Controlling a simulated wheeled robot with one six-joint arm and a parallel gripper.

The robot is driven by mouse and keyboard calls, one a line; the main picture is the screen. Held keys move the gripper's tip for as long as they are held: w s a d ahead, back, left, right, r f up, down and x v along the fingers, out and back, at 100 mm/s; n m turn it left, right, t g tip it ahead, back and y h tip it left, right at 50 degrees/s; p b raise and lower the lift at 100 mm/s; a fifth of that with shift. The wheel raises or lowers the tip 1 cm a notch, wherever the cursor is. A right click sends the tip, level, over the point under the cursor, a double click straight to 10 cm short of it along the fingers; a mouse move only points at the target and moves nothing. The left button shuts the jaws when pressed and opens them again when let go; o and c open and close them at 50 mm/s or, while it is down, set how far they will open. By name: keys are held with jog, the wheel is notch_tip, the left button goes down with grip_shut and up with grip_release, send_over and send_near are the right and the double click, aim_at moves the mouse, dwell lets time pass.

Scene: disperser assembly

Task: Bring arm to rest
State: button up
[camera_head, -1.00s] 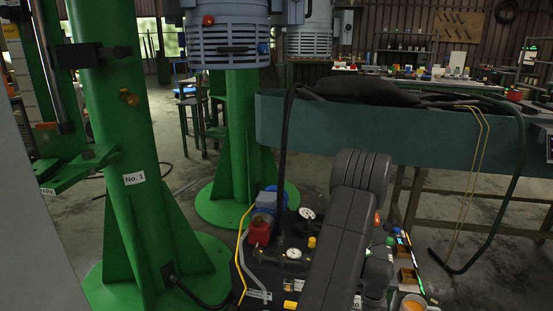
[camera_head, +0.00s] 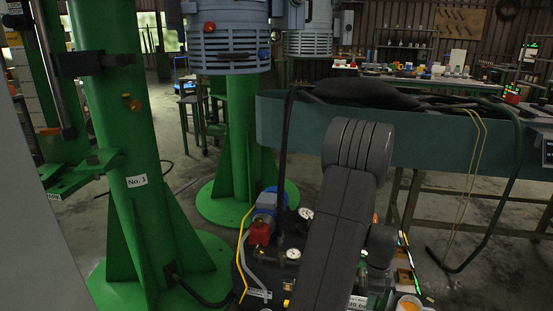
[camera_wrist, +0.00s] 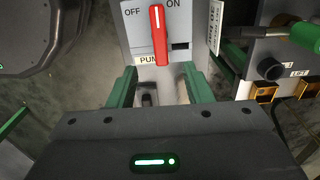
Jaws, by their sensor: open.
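My gripper (camera_wrist: 160,95) shows in the wrist view with its two green fingers spread apart and nothing between them. Beyond the fingertips is a grey switch box (camera_wrist: 188,25) marked OFF and ON, with a red lever (camera_wrist: 159,35) standing nearly upright and a partly hidden label below it. Whether the fingers touch the box cannot be told. In the head view my dark arm (camera_head: 345,215) is folded over my base, and my gripper is not visible there.
A green stand marked No. 1 (camera_head: 130,150) and a second green column (camera_head: 240,140) under a grey motor housing (camera_head: 228,35) stand at left. A blue-green trough (camera_head: 420,135) with black hoses lies behind my arm.

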notch_tip(320, 180, down, 13)
jog(key=b, duration=0.3)
jog(key=shift+f+b, duration=0.2)
jog(key=shift+b, duration=0.15)
jog(key=shift+r+n, duration=0.15)
jog(key=shift+n, duration=1.65)
jog(key=n, duration=0.4)
jog(key=shift+n, duration=0.4)
